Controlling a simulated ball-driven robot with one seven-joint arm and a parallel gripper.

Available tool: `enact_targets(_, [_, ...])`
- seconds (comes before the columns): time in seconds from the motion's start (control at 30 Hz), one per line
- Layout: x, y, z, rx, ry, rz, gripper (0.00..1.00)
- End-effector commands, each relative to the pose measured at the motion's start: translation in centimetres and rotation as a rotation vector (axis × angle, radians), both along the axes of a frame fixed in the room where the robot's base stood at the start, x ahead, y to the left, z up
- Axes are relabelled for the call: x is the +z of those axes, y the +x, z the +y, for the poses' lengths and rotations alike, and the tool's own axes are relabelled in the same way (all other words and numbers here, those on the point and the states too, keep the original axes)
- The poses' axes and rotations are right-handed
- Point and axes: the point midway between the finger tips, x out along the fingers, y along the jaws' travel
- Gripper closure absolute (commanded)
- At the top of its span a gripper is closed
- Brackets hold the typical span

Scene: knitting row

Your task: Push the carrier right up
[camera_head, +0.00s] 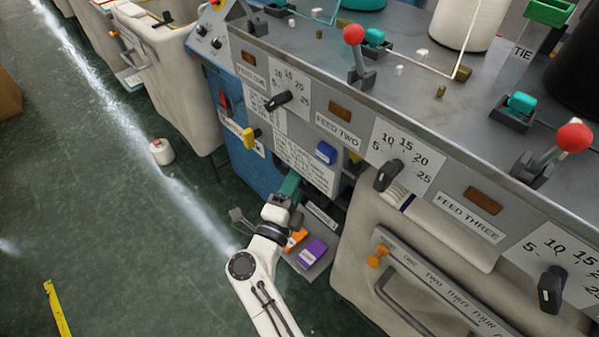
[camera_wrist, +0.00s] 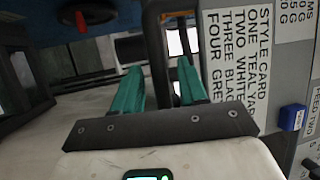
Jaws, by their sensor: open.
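My gripper (camera_head: 290,186) is low at the machine's front, below the style card (camera_head: 303,163), with its teal fingers pointing at the machine. In the wrist view the two fingers (camera_wrist: 160,82) are apart and the gripper is open. A dark upright bar (camera_wrist: 157,50) shows between and beyond the fingers; whether they touch it I cannot tell. Nothing is seen gripped. I cannot tell for sure which part is the carrier. A blue block (camera_head: 326,152) is on the front panel, right of my gripper; it also shows in the wrist view (camera_wrist: 293,117).
Dials and red-knobbed levers (camera_head: 354,34) line the machine. A cream bin with a handle (camera_head: 395,295) stands at the right. Below my arm lies a grey tray (camera_head: 322,262) with orange and purple packets.

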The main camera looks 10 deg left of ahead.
Motion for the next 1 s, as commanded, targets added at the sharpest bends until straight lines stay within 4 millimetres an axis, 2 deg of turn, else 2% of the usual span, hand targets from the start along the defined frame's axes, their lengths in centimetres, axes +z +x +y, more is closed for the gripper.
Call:
enact_targets(0.2, [0.4,2.0,-0.5,0.0,0.0,-0.001,0.58])
enact_targets(0.57, [0.5,2.4,-0.6,0.001,0.0,-0.001,0.59])
enact_targets(1.0, [0.5,2.3,-0.6,0.001,0.0,-0.001,1.0])
